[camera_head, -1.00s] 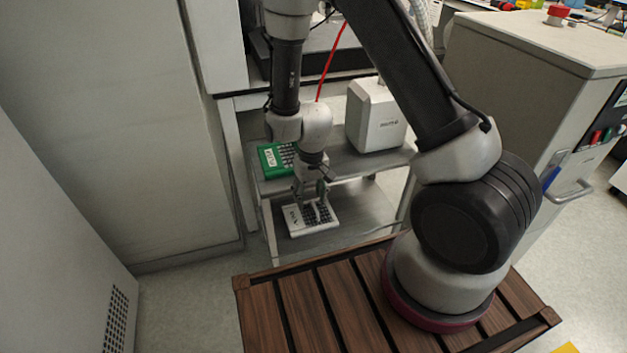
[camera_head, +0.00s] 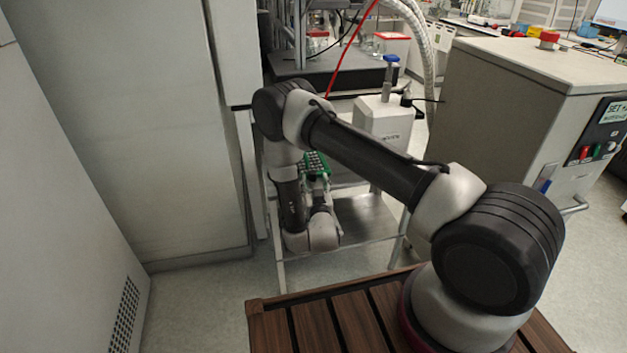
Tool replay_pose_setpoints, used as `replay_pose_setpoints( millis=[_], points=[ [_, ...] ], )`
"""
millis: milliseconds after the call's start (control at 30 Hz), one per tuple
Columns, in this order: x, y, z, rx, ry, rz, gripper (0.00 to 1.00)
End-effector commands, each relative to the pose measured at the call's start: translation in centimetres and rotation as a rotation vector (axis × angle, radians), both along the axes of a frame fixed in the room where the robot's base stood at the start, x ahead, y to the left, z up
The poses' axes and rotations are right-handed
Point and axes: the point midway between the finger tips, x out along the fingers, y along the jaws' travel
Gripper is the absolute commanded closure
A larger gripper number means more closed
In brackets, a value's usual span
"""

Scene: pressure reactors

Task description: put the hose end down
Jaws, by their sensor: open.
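A thin red hose (camera_head: 352,52) runs down from the top to behind my arm, near the white boxy device; its lower end is hidden. A thick pale ribbed hose (camera_head: 425,45) hangs farther right, its lower end also out of sight. I cannot tell which hose the task means, and no loose hose end shows. My gripper (camera_head: 324,190) is mostly hidden behind my wrist, in front of the shelf cart. What shows of it is small, with no hose visible in it.
A green rack (camera_head: 316,164) sits on the cart's upper shelf, partly behind my arm. The white device (camera_head: 384,122) stands to its right. The lower shelf (camera_head: 368,222) is bare at right. A large grey cabinet (camera_head: 510,110) stands right; a tall panel (camera_head: 130,130) stands left.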

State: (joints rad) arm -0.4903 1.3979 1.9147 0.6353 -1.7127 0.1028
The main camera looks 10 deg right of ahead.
Motion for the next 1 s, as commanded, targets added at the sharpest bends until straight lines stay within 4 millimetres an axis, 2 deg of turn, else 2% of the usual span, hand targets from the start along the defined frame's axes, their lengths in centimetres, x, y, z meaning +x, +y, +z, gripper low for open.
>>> replay_pose_setpoints(
  millis=[400, 700, 900, 1000],
  points=[
    [5.8, -0.8, 0.1, -0.001, 0.001, 0.000, 0.48],
    [6.4, -0.9, 0.0, -0.001, 0.004, 0.001, 0.48],
    [6.4, -0.9, 0.0, -0.001, 0.004, 0.002, 0.85],
    [6.4, -0.9, 0.0, -0.001, 0.004, 0.001, 1.00]
  ],
)
